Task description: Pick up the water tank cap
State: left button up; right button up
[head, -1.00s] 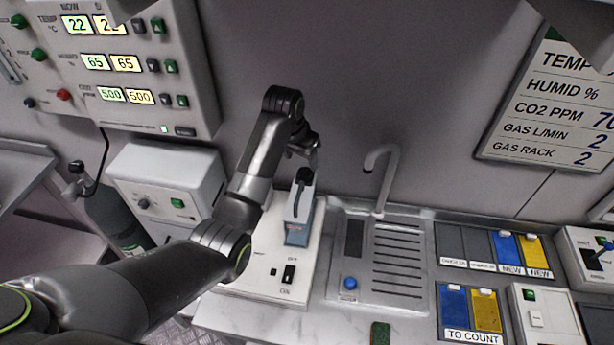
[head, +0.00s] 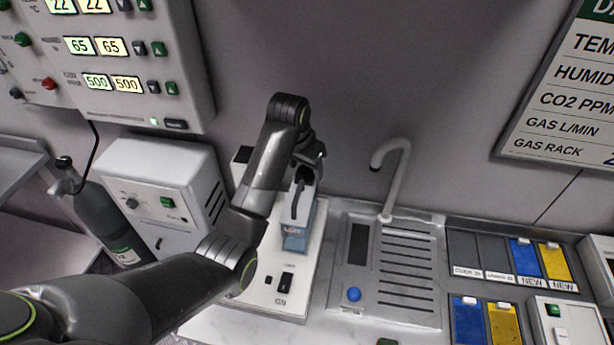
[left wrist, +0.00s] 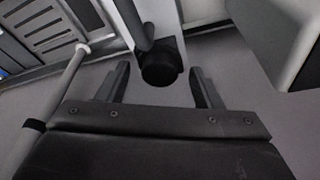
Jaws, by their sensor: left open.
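The water tank (head: 297,228) is a pale blue box standing on a white unit, with a dark handle on its side. Its cap (left wrist: 159,70) is a black round piece, seen in the left wrist view between the two fingertips and apart from both. In the head view the cap (head: 303,174) is a small dark shape at the tank's top, partly covered by the gripper. My left gripper (head: 312,160) is open and empty right at the cap; its two fingers also show in the left wrist view (left wrist: 159,80). My right gripper is not in view.
The white unit (head: 262,290) has a switch marked ON. A steel sink (head: 405,280) with a curved tap (head: 403,165) stands to the right, then blue and yellow racks (head: 525,262). A white box (head: 165,195) and a dark gas bottle (head: 100,215) are on the left.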

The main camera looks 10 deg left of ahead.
pick_arm(q)
jog(key=shift+s+r, duration=0.1)
jog(key=shift+c, duration=0.8)
jog(key=c, duration=0.9)
